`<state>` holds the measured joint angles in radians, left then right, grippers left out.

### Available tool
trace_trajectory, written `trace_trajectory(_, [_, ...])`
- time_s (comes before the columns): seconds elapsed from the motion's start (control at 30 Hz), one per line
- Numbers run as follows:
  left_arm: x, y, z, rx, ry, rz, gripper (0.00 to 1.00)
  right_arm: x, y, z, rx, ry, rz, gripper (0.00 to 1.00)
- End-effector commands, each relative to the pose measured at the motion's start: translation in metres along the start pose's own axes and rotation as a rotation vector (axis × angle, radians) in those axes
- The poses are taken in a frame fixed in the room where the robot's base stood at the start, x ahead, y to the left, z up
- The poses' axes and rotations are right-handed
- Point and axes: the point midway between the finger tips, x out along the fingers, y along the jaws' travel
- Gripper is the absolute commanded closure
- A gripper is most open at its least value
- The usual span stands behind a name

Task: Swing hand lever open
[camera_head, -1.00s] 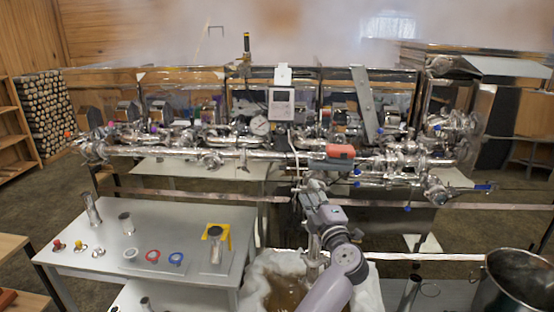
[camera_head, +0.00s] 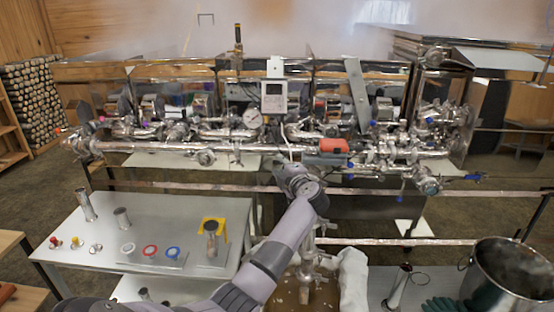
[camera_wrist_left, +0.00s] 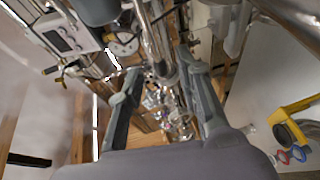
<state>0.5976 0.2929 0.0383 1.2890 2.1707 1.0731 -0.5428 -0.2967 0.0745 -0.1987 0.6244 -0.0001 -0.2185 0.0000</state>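A shiny metal pipe assembly (camera_head: 210,146) with several valves and small blue handles runs across the evaporator front. A valve with a blue handle (camera_head: 472,177) sits at its right end. I cannot tell which handle is the task's hand lever. My right gripper is out of view.
A white table (camera_head: 110,235) at left holds metal cylinders, coloured rings and a yellow stand (camera_head: 222,228). A large steel pot (camera_head: 505,275) stands at lower right. A round gauge (camera_head: 252,118) and a display box (camera_head: 274,95) sit above the pipes. Steam covers the top.

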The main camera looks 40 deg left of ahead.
Motion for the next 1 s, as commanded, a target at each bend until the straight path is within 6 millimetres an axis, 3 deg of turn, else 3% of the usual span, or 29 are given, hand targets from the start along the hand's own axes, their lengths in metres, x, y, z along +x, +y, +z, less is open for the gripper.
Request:
trace_trajectory(0.1, [0.019, 0.001, -0.001, 0.002, 0.002, 0.000, 0.68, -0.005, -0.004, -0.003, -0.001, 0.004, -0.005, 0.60])
trace_trajectory(0.3, [0.035, 0.000, 0.000, 0.001, 0.000, 0.000, 0.68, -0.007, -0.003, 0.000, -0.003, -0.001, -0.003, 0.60])
trace_trajectory(0.67, [0.038, -0.001, 0.000, 0.000, 0.000, 0.000, 0.68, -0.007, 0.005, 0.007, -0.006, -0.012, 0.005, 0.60])
trace_trajectory(1.0, [0.038, -0.001, 0.000, 0.000, 0.000, 0.000, 0.91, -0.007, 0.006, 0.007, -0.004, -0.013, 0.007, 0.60])
